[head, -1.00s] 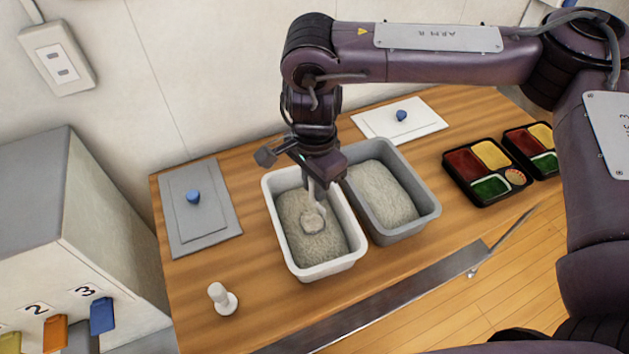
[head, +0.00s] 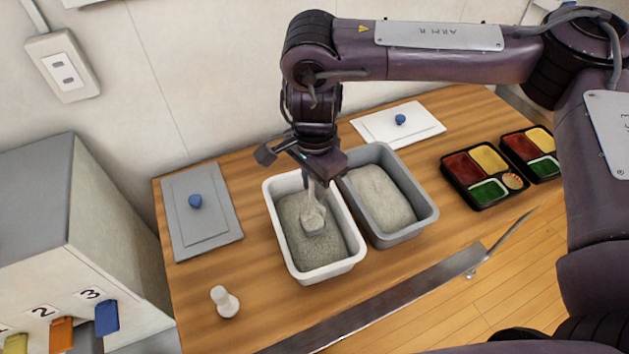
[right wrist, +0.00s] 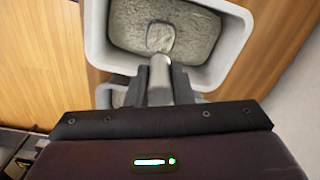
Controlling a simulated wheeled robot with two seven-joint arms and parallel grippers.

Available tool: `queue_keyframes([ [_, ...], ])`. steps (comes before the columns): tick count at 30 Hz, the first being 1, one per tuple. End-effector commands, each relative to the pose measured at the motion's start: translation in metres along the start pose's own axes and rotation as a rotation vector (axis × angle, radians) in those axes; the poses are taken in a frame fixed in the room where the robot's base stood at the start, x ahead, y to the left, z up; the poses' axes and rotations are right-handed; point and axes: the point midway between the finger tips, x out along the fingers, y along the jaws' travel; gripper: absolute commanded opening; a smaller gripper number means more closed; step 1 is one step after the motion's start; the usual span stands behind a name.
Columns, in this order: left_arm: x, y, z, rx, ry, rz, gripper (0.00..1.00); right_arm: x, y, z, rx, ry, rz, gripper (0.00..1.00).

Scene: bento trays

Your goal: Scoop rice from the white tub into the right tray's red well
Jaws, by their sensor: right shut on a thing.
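The white tub (head: 327,271) holds greyish rice (head: 328,245) and stands near the middle of the table. My right gripper (head: 317,182) is over the tub, shut on the handle of a pale scoop (head: 313,221). The scoop points down inside the tub, its bowl at the rice. In the right wrist view the scoop's bowl (right wrist: 160,37) has rice-coloured stuff in it; how full it is I cannot tell. The right tray (head: 543,177) is black, at the table's right, with a red well (head: 519,146), a yellow one and a green one. My left gripper is out of view.
A grey tub (head: 405,236) of rice stands right beside the white tub. Another tray (head: 460,190) sits left of the right tray. A grey lid (head: 215,240), a white lid (head: 425,125) and a small white knobbed object (head: 224,302) lie around. Wood between grey tub and trays is clear.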

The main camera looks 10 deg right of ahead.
Motion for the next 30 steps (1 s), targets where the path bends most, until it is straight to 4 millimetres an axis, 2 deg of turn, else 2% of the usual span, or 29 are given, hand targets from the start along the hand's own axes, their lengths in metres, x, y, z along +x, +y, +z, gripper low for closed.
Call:
queue_keyframes([
  [1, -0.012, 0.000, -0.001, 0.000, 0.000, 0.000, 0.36, -0.013, 0.000, 0.000, 0.000, 0.000, -0.001, 0.00],
  [3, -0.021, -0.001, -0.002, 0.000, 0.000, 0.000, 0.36, -0.022, 0.000, 0.000, 0.000, 0.000, -0.001, 0.00],
  [18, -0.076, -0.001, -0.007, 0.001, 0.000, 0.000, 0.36, -0.080, 0.000, 0.000, 0.000, 0.000, 0.000, 0.00],
  [30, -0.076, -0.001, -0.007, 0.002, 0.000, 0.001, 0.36, -0.080, 0.000, 0.000, 0.000, 0.000, 0.000, 0.00],
])
